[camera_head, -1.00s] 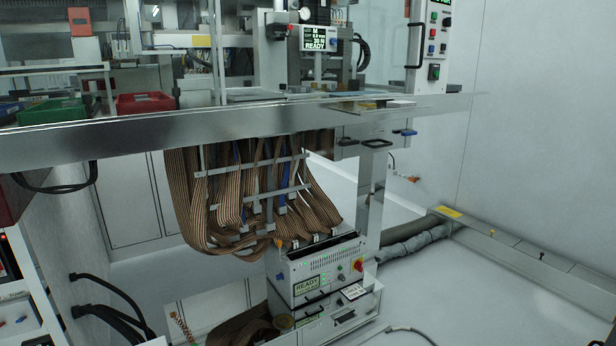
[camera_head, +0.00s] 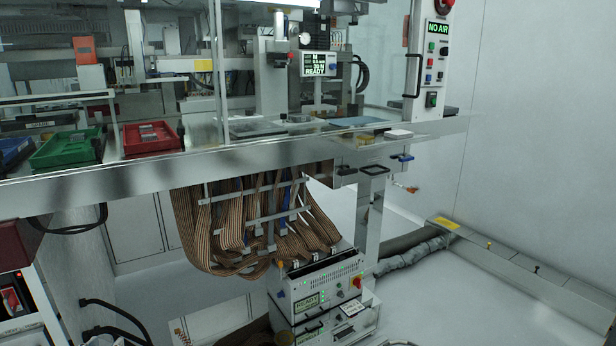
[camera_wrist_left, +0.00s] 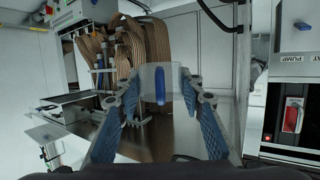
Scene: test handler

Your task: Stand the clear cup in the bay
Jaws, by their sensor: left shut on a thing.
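My left gripper (camera_wrist_left: 160,100) shows in the left wrist view, its two blue-padded fingers shut on a clear, see-through cup (camera_wrist_left: 150,75). The cup sits between the fingertips, and a blue strip shows on it or through it; I cannot tell which. Neither gripper can be made out in the head view. I cannot pick out the bay with certainty. The machine's deck (camera_head: 250,157) shows in the head view, with a small dark square frame (camera_head: 374,169) below its right part.
A green tray (camera_head: 68,149) and a red tray (camera_head: 152,139) stand on the deck at left. A control panel (camera_head: 432,65) reads "NO AIR". Brown ribbon cables (camera_head: 250,225) hang under the deck above a grey tester box (camera_head: 318,283). Open floor lies at right.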

